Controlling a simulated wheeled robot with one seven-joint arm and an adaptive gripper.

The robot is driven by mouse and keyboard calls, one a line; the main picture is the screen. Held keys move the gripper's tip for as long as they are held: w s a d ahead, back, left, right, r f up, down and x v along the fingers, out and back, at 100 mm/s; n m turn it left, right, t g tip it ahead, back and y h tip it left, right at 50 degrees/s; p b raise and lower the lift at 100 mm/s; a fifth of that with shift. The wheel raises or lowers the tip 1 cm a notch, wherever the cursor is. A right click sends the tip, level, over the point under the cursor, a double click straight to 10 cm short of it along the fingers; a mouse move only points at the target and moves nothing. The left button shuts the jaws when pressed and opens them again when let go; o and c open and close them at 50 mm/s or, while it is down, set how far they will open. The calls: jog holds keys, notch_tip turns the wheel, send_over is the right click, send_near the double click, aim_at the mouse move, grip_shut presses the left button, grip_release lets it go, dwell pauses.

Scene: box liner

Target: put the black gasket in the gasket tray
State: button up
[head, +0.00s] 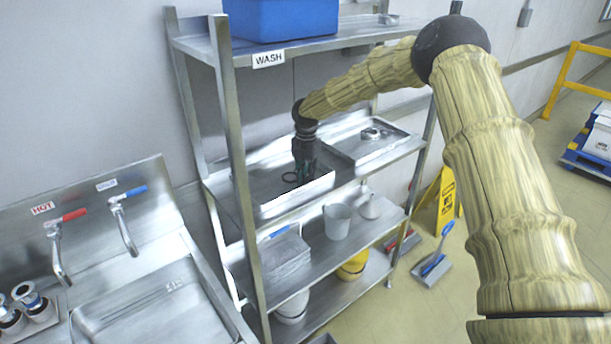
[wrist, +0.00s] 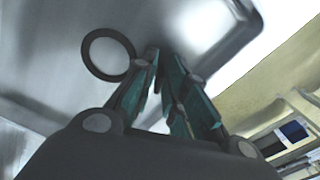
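A thin black gasket ring (head: 272,183) lies in the left shallow metal tray (head: 318,190) on the upper-middle shelf. In the wrist view the gasket (wrist: 84,50) is just left of my left fingertip, outside the space between the fingers. It overlaps the finger's edge in the picture; I cannot tell if they touch. My gripper (head: 303,178) points down into this tray, right of the gasket. In the wrist view its teal-padded fingers (wrist: 160,55) have a narrow gap between them, with nothing clearly held. I see no label marking a gasket tray.
A second metal tray (head: 400,138) to the right holds a small metal item (head: 371,133). The rack's front post (head: 236,150) stands left of my gripper. A blue bin (head: 283,17) sits on the shelf above.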

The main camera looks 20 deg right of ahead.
jog(key=shift+r+b, duration=1.65)
jog(key=shift+r, duration=2.25)
